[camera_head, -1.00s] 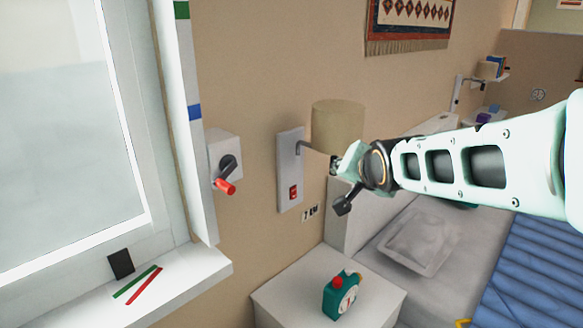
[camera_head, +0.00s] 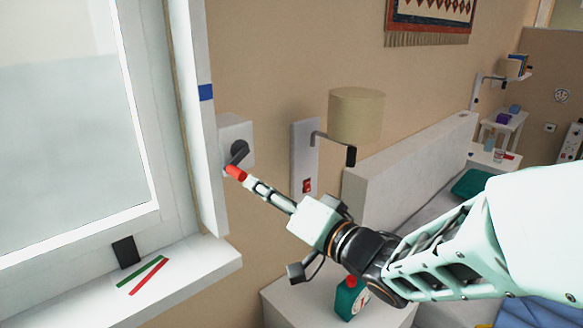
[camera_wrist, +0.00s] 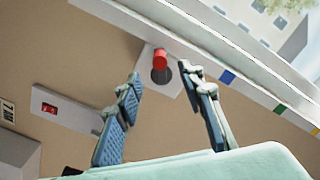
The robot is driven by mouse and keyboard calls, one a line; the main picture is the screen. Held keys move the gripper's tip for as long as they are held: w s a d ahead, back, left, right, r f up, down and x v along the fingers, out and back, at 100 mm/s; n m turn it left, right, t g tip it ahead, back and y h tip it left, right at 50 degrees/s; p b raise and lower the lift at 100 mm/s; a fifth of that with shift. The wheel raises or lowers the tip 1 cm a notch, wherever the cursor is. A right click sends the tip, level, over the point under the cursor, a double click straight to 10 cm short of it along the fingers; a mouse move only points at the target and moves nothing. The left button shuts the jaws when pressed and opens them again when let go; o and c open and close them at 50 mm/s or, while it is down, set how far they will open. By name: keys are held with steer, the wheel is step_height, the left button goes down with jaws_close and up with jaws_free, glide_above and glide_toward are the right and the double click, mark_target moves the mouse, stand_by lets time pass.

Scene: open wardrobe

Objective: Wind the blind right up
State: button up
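The blind's winder is a pale box (camera_head: 237,130) on the wall right of the window, with a dark crank arm (camera_head: 239,152) and a red knob (camera_head: 235,172). The knob points out from the wall. My gripper (camera_head: 252,182) reaches up to the knob from the lower right; contact cannot be told there. In the wrist view, my gripper (camera_wrist: 160,82) is open, with the red knob (camera_wrist: 160,58) just beyond and between its fingertips. The window (camera_head: 70,110) shows a pale upper and a greyer lower area; I cannot make out the blind's edge.
A blue mark (camera_head: 206,92) is on the window's side strip. The sill (camera_head: 190,275) holds a green and a red strip. A switch panel (camera_head: 304,155) and lamp (camera_head: 356,115) are right of the winder.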

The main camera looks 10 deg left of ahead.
mark_target(243, 177)
steer(key=p+x, duration=0.1)
steer(key=x, duration=0.9)
steer(key=shift+w+a, duration=0.1)
steer(key=shift+w, duration=0.15)
steer(key=shift+c, duration=0.4)
jaws_close()
